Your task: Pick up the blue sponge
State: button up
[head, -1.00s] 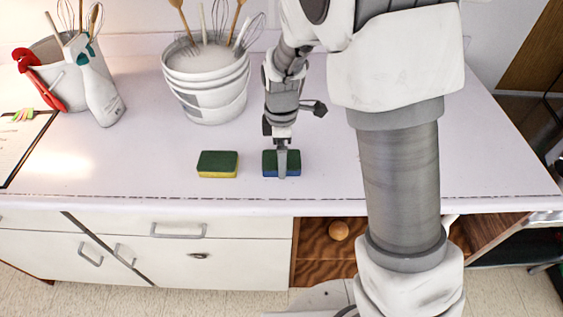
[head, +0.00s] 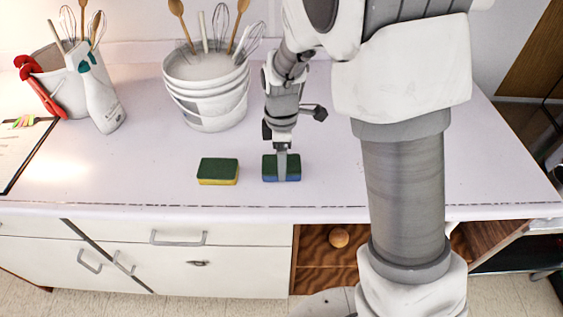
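The blue sponge (head: 293,175) has a dark green top and a blue lower part. It is at the counter's front, in the middle of the head view. My gripper (head: 282,166) points down at it from above. One finger overlaps the middle of the sponge's near side, and its tip ends close to the sponge's lower edge. The other finger is hidden, so I cannot see the gap between them or whether they press on the sponge. I cannot tell whether the sponge rests on the counter or is just off it.
A yellow sponge (head: 217,172) with a green top lies to the left on the white counter (head: 150,185). A white bucket (head: 208,95) of whisks and spoons stands behind. A spray bottle (head: 101,103), a grey bucket (head: 58,80) and a clipboard (head: 20,150) are at the left.

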notch_tip(320, 180, up, 3)
jog(key=s+d+r, duration=0.6)
jog(key=d+r, duration=0.1)
jog(key=d, duration=0.3)
jog(key=o, duration=0.7)
jog(key=c, duration=0.6)
jog(key=shift+w+p, duration=0.15)
jog(key=shift+p, duration=0.15)
